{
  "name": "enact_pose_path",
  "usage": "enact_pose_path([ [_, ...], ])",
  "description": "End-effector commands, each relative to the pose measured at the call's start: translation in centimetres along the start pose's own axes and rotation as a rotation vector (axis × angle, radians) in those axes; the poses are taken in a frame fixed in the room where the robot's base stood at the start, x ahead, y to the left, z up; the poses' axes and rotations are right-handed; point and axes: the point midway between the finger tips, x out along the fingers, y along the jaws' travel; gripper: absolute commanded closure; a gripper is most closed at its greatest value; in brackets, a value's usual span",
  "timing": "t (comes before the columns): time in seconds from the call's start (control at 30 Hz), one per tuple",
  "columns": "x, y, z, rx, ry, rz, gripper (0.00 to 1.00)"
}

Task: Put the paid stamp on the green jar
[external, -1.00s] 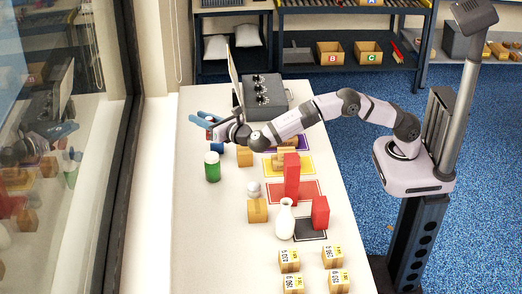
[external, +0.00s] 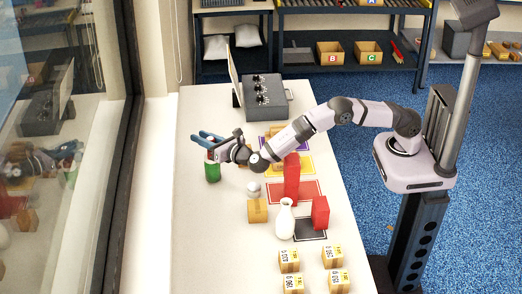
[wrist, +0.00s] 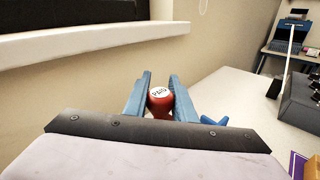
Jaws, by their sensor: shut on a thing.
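The green jar (external: 212,172) stands upright on the table's left side in the external view. In the wrist view my gripper (wrist: 160,92) is shut on the paid stamp (wrist: 159,101), a red stamp with a round white top marked PAID. In the external view a small bit of red shows between the fingers, just over the jar. I cannot tell whether the stamp touches the lid. The jar is hidden in the wrist view.
A white vase (external: 285,220), a tall red block (external: 291,180), a shorter red block (external: 320,212) and a cardboard box (external: 257,211) stand nearer the front. A grey box with knobs (external: 263,97) is at the back. The table around the jar's left is clear.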

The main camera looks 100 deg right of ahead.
Motion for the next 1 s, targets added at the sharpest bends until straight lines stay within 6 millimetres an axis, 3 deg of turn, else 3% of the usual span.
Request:
enact_pose_path([
  [0.33,0.0,0.0,-0.4,0.001,-0.001,0.0,0.99],
  [0.37,0.0,0.0,-0.2,0.001,0.0,0.0,0.69],
  [0.4,0.0,0.0,-0.2,0.001,0.0,0.0,0.6],
  [0.43,0.0,0.0,-0.2,0.001,0.0,0.0,0.58],
  [0.87,0.0,0.1,0.3,0.001,0.0,0.0,0.58],
  [1.0,-1.4,0.2,-0.1,0.001,0.002,0.003,0.58],
])
